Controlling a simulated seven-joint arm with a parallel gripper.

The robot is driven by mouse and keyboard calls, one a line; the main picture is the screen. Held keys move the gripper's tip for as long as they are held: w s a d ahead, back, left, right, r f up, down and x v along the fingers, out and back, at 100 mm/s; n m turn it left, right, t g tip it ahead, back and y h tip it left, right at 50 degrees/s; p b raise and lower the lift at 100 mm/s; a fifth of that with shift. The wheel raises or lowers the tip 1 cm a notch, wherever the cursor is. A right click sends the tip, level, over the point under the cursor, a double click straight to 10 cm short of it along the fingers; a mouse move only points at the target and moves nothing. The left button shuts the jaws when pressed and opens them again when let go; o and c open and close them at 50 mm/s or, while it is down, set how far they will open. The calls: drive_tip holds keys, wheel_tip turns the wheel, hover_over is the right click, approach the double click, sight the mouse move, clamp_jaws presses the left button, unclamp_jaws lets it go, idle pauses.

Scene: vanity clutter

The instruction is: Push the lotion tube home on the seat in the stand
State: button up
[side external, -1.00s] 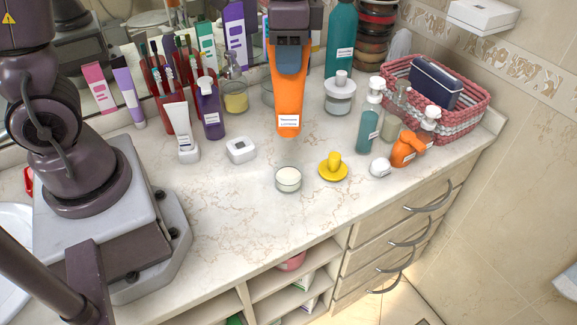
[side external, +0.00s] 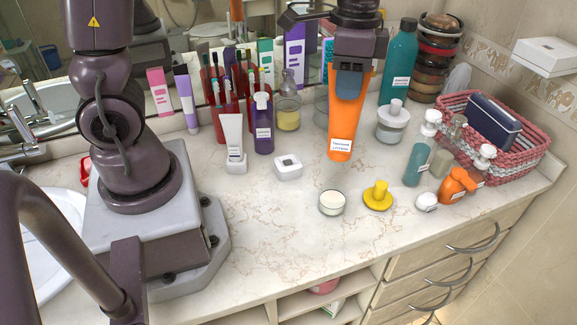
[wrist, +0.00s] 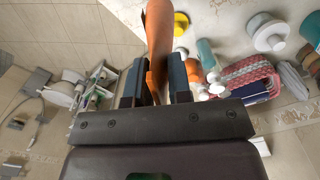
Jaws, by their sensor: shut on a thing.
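The orange lotion tube (side external: 344,120) hangs upright below my gripper (side external: 350,84), its white label near the lower end. My gripper is shut on its upper part. In the wrist view the orange tube (wrist: 157,40) lies between the two dark fingers (wrist: 157,88). A small white block with a dark recess (side external: 288,166), which looks like the stand, sits on the counter to the left of the tube's lower end. The tube is apart from this block. I cannot tell whether the tube's lower end touches the counter.
A white tube in a white base (side external: 234,150) and a purple bottle (side external: 263,125) stand left of the block. The counter's front middle is clear.

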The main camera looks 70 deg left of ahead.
idle(0.3)
drive_tip(key=s+a+f, duration=0.1)
drive_tip(key=s+a, duration=0.1)
drive_tip(key=a, duration=0.5)
drive_tip(key=s+a+f+n, duration=0.1)
drive_tip(key=s+a+f, duration=0.1)
drive_tip(key=a, duration=0.4)
drive_tip(key=shift+s+a+f, duration=0.15)
drive_tip(key=shift+s+a, duration=0.2)
drive_tip(key=shift+s, duration=0.15)
drive_tip(key=shift+f, duration=4.45)
drive_tip(key=o, duration=0.7)
drive_tip(key=shift+o, duration=0.2)
